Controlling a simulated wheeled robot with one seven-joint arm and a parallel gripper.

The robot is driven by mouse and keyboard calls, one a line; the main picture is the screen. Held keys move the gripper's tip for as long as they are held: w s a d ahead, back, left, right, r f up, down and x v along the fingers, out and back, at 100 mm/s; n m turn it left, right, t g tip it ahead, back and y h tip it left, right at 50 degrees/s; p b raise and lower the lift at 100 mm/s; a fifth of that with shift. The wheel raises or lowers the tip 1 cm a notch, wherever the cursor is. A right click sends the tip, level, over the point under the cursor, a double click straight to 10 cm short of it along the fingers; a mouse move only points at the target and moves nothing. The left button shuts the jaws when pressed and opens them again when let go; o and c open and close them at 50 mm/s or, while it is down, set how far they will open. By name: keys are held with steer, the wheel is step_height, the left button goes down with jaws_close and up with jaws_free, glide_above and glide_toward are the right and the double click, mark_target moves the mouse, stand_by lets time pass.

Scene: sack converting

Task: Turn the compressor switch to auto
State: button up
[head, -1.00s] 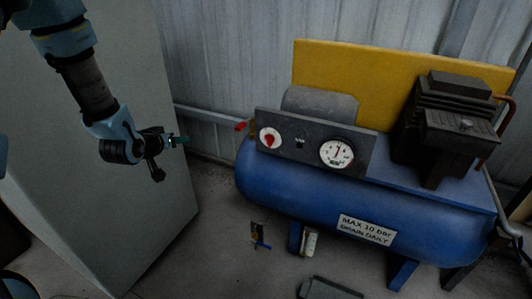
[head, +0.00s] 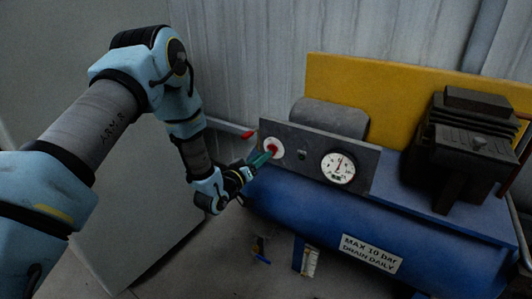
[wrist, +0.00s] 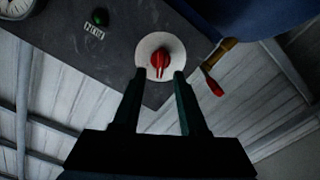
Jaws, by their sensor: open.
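The compressor switch is a red knob (wrist: 160,60) on a white round plate (wrist: 147,43), set in the grey panel (wrist: 95,45); its narrow end points toward my gripper in the wrist view. In the head view the knob (head: 273,149) is partly covered by my gripper. My gripper (head: 264,158) is in front of the plate with its dark green fingers. In the wrist view the open fingers (wrist: 160,76) stand on either side of the knob's near end, with a gap between them. I cannot tell whether they touch it.
A pressure gauge (head: 338,168) and a small green button (wrist: 100,17) sit on the same panel. A red-handled valve (wrist: 213,85) is close beside the plate. The blue tank (head: 310,205) lies below, and a pale cabinet (head: 110,215) stands at left.

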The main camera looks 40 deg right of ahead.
steer(key=shift+x, duration=1.6)
jaws_close()
